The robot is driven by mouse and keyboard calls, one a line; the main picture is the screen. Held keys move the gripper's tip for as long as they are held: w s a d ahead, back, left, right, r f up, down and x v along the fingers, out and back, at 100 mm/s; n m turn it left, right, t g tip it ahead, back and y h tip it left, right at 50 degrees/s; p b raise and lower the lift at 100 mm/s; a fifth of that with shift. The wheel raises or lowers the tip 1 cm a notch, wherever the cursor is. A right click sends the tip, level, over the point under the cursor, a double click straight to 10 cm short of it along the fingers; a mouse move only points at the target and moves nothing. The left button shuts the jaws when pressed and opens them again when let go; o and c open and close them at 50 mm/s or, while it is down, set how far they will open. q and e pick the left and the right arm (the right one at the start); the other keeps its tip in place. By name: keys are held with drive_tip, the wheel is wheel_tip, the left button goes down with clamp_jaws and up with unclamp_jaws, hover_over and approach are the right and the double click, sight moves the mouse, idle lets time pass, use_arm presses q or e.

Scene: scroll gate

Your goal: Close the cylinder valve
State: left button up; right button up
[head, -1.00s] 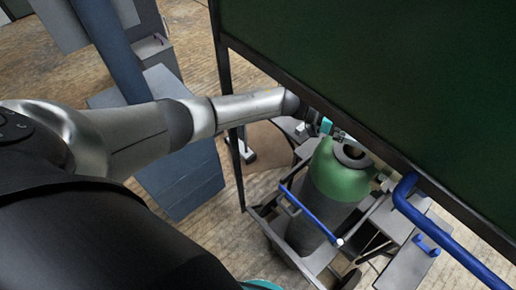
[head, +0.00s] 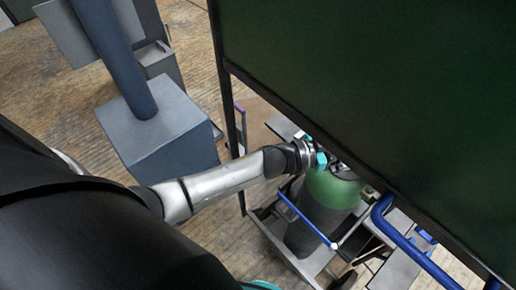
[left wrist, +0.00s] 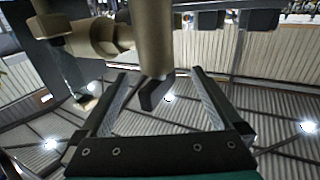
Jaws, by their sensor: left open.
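The gas cylinder (head: 330,192), with a green top and grey body, stands on a cart in the head view. Its valve top is partly hidden by my gripper and the green panel. My left gripper (head: 335,162) is at the cylinder's top, coming in from the left. In the left wrist view the gripper (left wrist: 162,84) is open, its two fingers spread. A tan, rounded valve part (left wrist: 151,38) comes down from above toward the gap, with a dark piece at its lower end. I cannot tell whether the fingers touch it.
A large dark green panel (head: 370,75) in a black frame hangs close beside and over the cylinder. The cart has blue handles (head: 400,232). A blue-grey box with a post (head: 165,135) stands at left.

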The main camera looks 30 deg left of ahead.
use_arm(q)
drive_tip(key=v, duration=1.3)
drive_tip(key=a+f+n+y+b, duration=0.1)
drive_tip(key=a+f+y+b, duration=0.1)
drive_tip(key=f, duration=0.7)
drive_tip(key=s+a+f+n+g+y+b, duration=0.1)
drive_tip(key=a+f+y, duration=0.3)
drive_tip(key=f, duration=0.5)
drive_tip(key=s+a+f+n+y+b, duration=0.1)
drive_tip(key=a+f+n+y+b, duration=0.2)
drive_tip(key=f, duration=0.7)
drive_tip(key=shift+s+a+y, duration=0.25)
drive_tip(key=shift+a+y, duration=0.05)
drive_tip(key=shift+a, duration=0.5)
drive_tip(key=shift+g, duration=0.3)
